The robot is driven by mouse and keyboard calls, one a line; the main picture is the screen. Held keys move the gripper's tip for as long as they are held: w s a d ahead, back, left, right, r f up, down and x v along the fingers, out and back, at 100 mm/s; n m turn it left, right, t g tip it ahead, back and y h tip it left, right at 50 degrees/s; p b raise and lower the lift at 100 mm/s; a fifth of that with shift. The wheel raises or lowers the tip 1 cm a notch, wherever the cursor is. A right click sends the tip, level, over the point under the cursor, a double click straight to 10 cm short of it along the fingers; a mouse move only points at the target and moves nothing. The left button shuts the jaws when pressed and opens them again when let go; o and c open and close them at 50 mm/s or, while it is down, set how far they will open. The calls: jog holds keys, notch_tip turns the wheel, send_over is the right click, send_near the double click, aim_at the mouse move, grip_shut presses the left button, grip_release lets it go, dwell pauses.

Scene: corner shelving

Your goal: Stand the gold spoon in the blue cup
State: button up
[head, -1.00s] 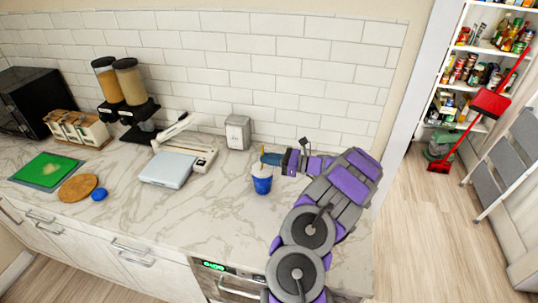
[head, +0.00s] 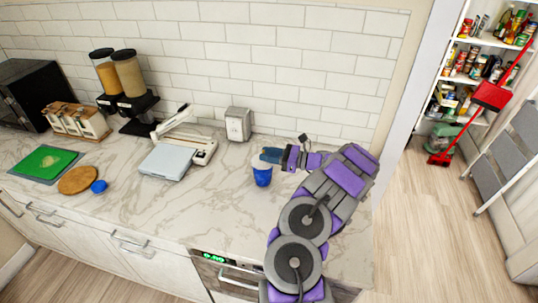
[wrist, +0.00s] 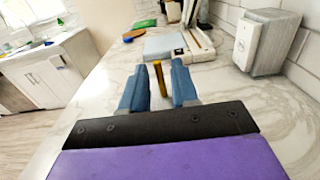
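The blue cup (head: 262,177) stands upright on the marble counter. My gripper (head: 268,155) is just over its rim and covers part of the cup's top. In the wrist view, my gripper's two blue fingers (wrist: 158,85) are apart. The gold spoon (wrist: 159,76) is roughly upright between them, with a small gap visible on each side. The spoon's lower end is hidden, and I cannot see how it sits in the cup. The cup is not visible in the wrist view.
A grey-white box (head: 238,124) stands by the tiled wall behind the gripper. A flat scale-like device (head: 168,160) is to the left. Farther left are a blue ball (head: 99,186), a round wooden board (head: 78,180) and dispensers (head: 128,74). The counter in front of the cup is clear.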

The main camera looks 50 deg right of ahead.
jog(key=shift+o, duration=0.7)
jog(key=p+v, duration=0.1)
jog(key=v, duration=1.6)
jog(key=shift+d+p, duration=0.15)
jog(key=shift+p, duration=0.15)
jog(key=shift+f, duration=0.1)
